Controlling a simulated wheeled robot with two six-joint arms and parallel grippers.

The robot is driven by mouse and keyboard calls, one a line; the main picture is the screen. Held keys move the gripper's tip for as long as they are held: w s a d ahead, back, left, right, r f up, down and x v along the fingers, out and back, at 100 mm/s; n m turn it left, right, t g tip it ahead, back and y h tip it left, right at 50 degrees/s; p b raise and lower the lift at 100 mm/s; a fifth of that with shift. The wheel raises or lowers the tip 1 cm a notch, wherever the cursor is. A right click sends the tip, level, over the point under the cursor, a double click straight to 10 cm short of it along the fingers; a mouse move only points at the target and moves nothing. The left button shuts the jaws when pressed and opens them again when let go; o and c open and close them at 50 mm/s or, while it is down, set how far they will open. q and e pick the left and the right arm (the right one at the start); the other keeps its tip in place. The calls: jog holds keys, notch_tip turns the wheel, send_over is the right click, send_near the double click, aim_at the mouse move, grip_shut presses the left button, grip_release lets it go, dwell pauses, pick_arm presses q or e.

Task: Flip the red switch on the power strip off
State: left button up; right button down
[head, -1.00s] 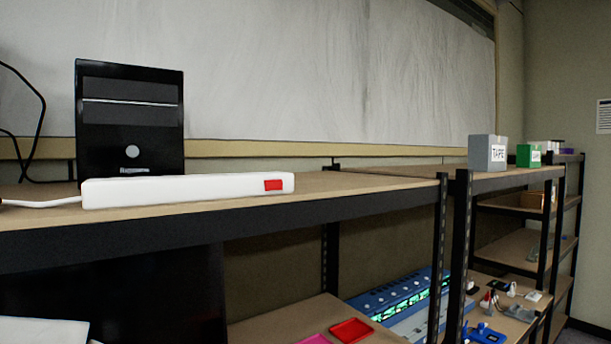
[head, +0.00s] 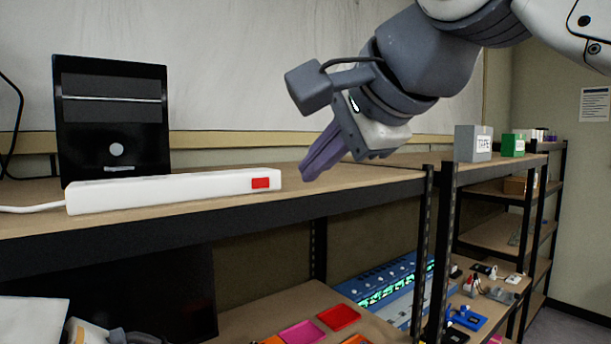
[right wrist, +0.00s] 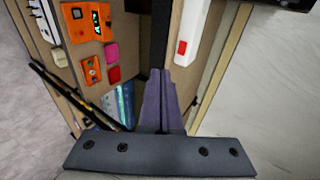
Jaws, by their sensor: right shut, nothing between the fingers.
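The white power strip (head: 150,191) lies along the front of the wooden shelf top at left, with its red switch (head: 260,183) near its right end. In the right wrist view the strip (right wrist: 193,22) and red switch (right wrist: 182,47) show beyond the fingertips. My right gripper (head: 307,174) reaches in from the upper right, its purple fingers shut and empty, pointing down and left. Its tips are just right of the strip's end, apart from the switch in the picture. The fingers (right wrist: 165,78) also show together in the right wrist view. My left gripper is not visible.
A black computer tower (head: 112,120) stands behind the strip. A white cord (head: 30,209) leaves the strip's left end. Grey (head: 473,143) and green (head: 513,145) boxes stand on the farther shelf. Red and pink trays lie on the lower shelf.

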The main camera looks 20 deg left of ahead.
notch_tip(320, 180, up, 2)
jog(key=shift+s+r+m, duration=0.1)
jog(key=shift+r+m, duration=0.1)
jog(key=shift+m, duration=0.2)
jog(key=p, duration=0.3)
send_near(266, 183)
notch_tip(266, 183, down, 4)
jog(key=w+a, duration=0.1)
jog(key=shift+w+a+r+p, duration=0.25)
jog(key=shift+w+a+p, duration=0.75)
jog(key=shift+a, duration=0.2)
jog(key=shift+w+a+f, duration=0.1)
jog(key=shift+w+a, duration=0.05)
jog(key=shift+w, duration=0.15)
